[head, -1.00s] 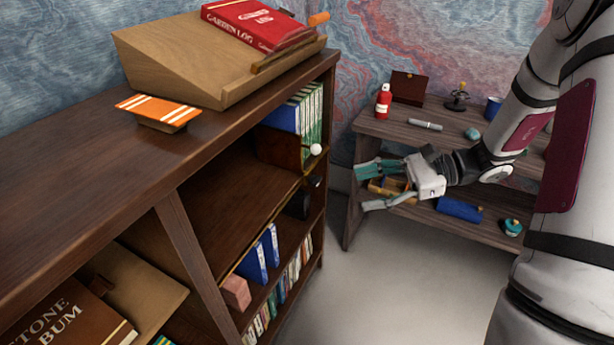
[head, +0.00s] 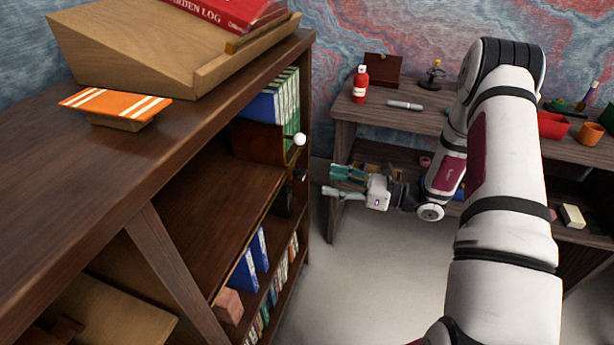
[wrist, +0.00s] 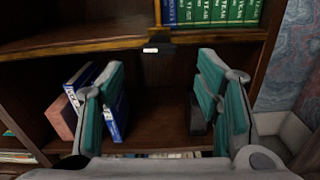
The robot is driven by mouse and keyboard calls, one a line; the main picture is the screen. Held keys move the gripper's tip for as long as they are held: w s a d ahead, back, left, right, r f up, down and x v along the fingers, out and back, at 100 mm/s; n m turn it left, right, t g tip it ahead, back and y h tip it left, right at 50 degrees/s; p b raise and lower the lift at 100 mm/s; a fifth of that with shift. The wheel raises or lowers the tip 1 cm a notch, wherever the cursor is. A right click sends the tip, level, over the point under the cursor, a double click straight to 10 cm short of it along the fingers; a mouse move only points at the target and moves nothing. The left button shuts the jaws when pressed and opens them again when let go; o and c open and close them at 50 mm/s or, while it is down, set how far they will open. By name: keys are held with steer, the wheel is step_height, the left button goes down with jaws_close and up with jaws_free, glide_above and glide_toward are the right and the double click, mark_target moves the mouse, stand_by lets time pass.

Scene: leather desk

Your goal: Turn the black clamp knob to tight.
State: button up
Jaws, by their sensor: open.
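A small black fitting (wrist: 158,40) with a pale mark sits on the front edge of the bookcase's upper shelf in the wrist view; it looks like the clamp knob. In the head view it is a tiny dark piece (head: 301,175) below a white ball. Its setting cannot be read. My gripper (head: 336,182) is open and empty, pointing left toward the bookcase, apart from it. In the wrist view my gripper's teal-padded fingers (wrist: 160,65) are spread, with the fitting ahead, slightly above the gap between the tips.
The dark wooden bookcase (head: 150,135) holds green and blue books (head: 280,105). A white ball (head: 299,139) sticks out at its front. Blue books (wrist: 112,110) and a dark block (wrist: 196,115) stand on the lower shelf. A desk (head: 400,120) stands behind my arm; grey floor lies between.

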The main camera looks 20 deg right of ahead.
mark_target(305, 175)
steer(key=x, duration=0.7)
steer(key=shift+w+a+b, duration=0.2)
steer(key=shift+b, duration=0.1)
steer(key=c, duration=1.2)
